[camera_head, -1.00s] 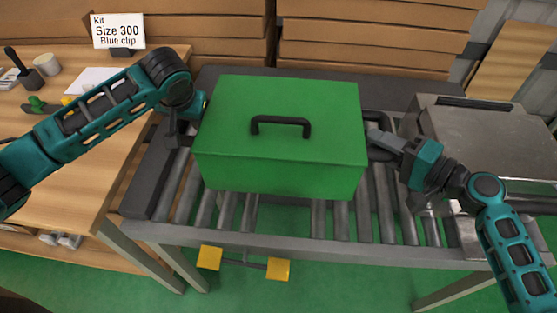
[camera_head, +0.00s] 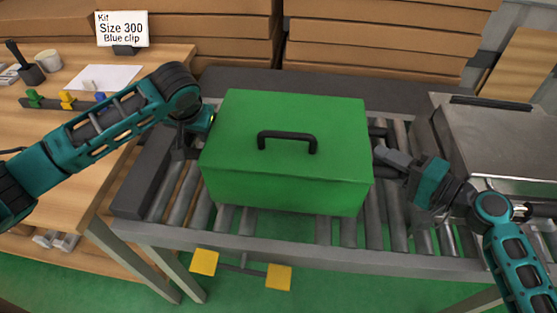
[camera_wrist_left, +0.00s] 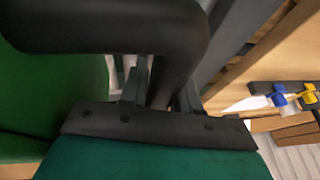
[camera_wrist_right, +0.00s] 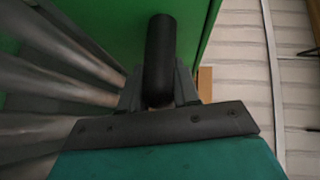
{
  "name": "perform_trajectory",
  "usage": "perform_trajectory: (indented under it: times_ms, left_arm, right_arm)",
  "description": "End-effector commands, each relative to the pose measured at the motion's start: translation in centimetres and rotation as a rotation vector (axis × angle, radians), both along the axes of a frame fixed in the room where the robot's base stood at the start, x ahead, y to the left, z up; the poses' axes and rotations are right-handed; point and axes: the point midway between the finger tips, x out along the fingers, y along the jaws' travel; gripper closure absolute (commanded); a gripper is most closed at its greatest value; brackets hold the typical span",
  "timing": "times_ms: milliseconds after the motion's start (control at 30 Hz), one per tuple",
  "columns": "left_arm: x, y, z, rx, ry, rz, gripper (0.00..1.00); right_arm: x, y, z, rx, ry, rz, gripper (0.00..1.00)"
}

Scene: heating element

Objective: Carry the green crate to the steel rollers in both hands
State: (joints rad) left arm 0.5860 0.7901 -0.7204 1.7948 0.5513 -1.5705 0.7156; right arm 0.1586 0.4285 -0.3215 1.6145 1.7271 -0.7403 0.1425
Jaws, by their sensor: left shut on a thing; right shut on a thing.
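The green crate (camera_head: 285,185) is a closed box with a black handle (camera_head: 287,138) on its lid. It looks level over the steel rollers (camera_head: 230,220); I cannot tell whether its bottom touches them. My left gripper (camera_head: 192,142) is at its left side, shut on a black side handle (camera_wrist_left: 180,65). My right gripper (camera_head: 382,157) is at its right side, shut on the other black side handle (camera_wrist_right: 158,60). The crate hides the middle of the rollers, and its underside is out of sight.
A steel machine (camera_head: 500,140) stands close on the right. A wooden bench (camera_head: 70,125) with a sign (camera_head: 122,29), white paper and coloured clips is on the left. Stacked brown boxes (camera_head: 375,40) line the back. Bare rollers show on both sides of the crate.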

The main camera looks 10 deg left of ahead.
Motion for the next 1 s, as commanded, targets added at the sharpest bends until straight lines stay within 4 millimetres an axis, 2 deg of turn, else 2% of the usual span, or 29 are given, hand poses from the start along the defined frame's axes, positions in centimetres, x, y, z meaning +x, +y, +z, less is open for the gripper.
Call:
perform_trajectory:
  times_ms: [267, 1000]
  left_arm:
    - [0.1, 0.2, -0.4, 0.004, -0.006, 0.005, 1.00]
    - [0.1, 0.2, -3.9, 0.004, -0.006, 0.005, 1.00]
  right_arm:
    - [0.2, -0.1, -0.4, 0.001, -0.005, -0.004, 1.00]
    - [0.2, -0.1, -3.9, 0.001, -0.005, -0.004, 1.00]
